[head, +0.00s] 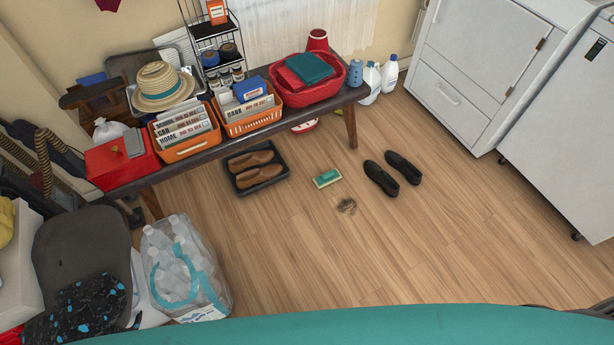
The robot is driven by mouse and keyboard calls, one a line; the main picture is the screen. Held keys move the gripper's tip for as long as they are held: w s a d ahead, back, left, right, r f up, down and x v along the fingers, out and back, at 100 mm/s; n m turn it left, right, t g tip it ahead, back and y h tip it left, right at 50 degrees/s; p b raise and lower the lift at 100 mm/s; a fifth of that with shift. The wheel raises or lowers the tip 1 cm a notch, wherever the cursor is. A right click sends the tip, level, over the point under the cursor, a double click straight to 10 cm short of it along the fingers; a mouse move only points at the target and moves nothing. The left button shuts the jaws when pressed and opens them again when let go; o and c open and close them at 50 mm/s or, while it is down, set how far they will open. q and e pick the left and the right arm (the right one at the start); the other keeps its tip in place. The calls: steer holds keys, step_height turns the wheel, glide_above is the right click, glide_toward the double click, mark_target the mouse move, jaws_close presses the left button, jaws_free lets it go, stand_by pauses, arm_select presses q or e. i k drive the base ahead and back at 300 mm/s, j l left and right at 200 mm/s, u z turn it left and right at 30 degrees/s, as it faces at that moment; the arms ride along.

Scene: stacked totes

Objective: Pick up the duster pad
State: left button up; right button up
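A small green and pale rectangular pad (327,178), which looks like the duster pad, lies flat on the wood floor. It is in front of the bench, between a black tray with brown shoes and a pair of black shoes. Nothing covers it. Neither of my grippers shows in the head view.
A dark bench (240,120) holds orange file bins, a red basket (325,92) and a straw hat. Brown shoes sit in a black tray (281,178). Black shoes (382,178) and a dark smudge (347,205) are near the pad. A teal surface (400,325) crosses the bottom.

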mark_target(327, 178)
steer(key=i+l+u, duration=0.2)
steer(key=l+u, duration=0.15)
steer(key=u, duration=0.15)
steer(key=i+l+u, duration=0.15)
steer(key=l+u, duration=0.35)
